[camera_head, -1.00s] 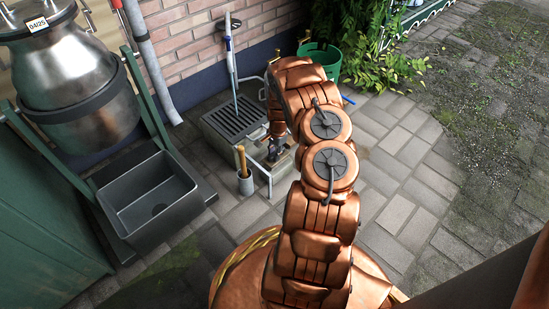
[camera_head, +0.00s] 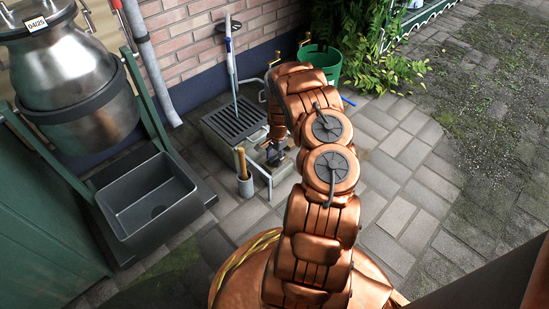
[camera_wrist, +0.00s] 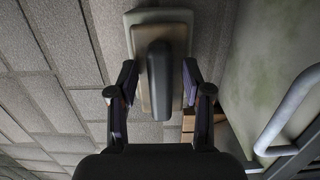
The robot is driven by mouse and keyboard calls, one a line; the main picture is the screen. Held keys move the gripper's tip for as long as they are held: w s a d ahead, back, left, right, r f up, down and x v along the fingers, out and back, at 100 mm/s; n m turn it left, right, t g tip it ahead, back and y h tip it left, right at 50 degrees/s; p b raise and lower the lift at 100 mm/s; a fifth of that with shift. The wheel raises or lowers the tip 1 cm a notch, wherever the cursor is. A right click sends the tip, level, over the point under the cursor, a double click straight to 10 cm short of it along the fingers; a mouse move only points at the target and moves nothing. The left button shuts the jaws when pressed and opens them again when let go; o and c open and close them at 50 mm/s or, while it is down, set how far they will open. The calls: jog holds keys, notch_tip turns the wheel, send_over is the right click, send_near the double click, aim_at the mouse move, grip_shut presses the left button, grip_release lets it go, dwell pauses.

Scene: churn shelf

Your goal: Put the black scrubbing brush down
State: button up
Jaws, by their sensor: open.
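The black scrubbing brush (camera_wrist: 160,84) appears in the wrist view as a dark, rounded oblong in front of a pale, rounded-edged block (camera_wrist: 180,18). I cannot tell whether the block is part of the brush or what it rests on. My gripper (camera_wrist: 158,82) is open, with one finger on each side of the black part; a gap shows on both sides near the tips. In the head view my gripper (camera_head: 273,157) is low by the front right side of the grated stone basin (camera_head: 212,143). The brush cannot be made out there.
A grey cup (camera_head: 245,187) with a wooden handle in it stands left of my gripper. A pale metal rail (camera_wrist: 292,108) runs close by on the right in the wrist view. A green bucket (camera_head: 328,66) stands behind. A dark trough (camera_head: 150,203) is left. Paving at right is clear.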

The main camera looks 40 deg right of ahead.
jog(key=shift+r, duration=0.15)
notch_tip(320, 180, up, 11)
jog(key=d+p, duration=0.1)
jog(key=p, duration=0.3)
jog(key=s+a+r+n+g, duration=0.1)
jog(key=s+a+r+n, duration=0.3)
jog(key=a+r, duration=0.75)
jog(key=s+a+r+n+g, duration=0.1)
jog(key=s+a+r+n, duration=0.35)
jog(key=a+r, duration=0.75)
jog(key=s+a+r+n, duration=0.3)
jog(key=s+a, duration=0.1)
jog(key=s, duration=0.3)
jog(key=s+a+r+n+h, duration=0.1)
jog(key=s+a+r+n, duration=0.1)
jog(key=s+a, duration=0.3)
jog(key=s+a+r+n+g, duration=0.1)
jog(key=s+a+r+n, duration=0.2)
jog(key=s, duration=0.6)
jog(key=shift+s+a+r+n, duration=0.25)
jog(key=shift+a+r+n, duration=0.1)
jog(key=shift+a+n, duration=0.65)
